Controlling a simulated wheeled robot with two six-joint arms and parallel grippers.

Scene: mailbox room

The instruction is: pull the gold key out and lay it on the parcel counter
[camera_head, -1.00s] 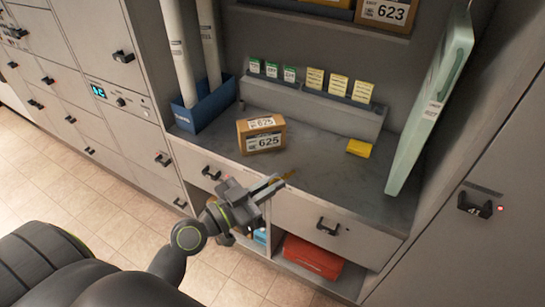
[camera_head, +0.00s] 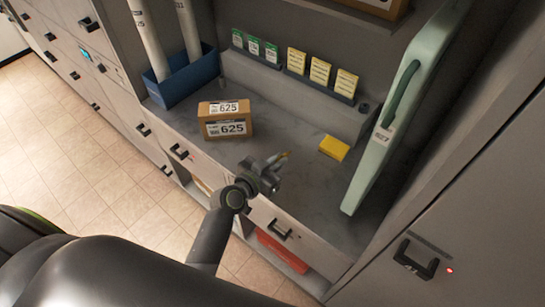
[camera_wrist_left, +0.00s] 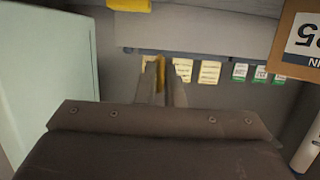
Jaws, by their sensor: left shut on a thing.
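My left gripper (camera_head: 278,159) reaches in over the front part of the grey parcel counter (camera_head: 310,190). It is shut on the gold key (camera_head: 285,154), of which only a small gold bit shows at the fingertips. The height of the key above the counter is hard to tell. My right gripper is not in view.
A cardboard parcel marked 625 (camera_head: 226,130) stands left of the gripper. A yellow block (camera_head: 334,147) lies to its right. A blue box with tubes (camera_head: 185,80) stands at the left, a pale green panel-like case (camera_head: 375,160) at the right. Bare counter lies between.

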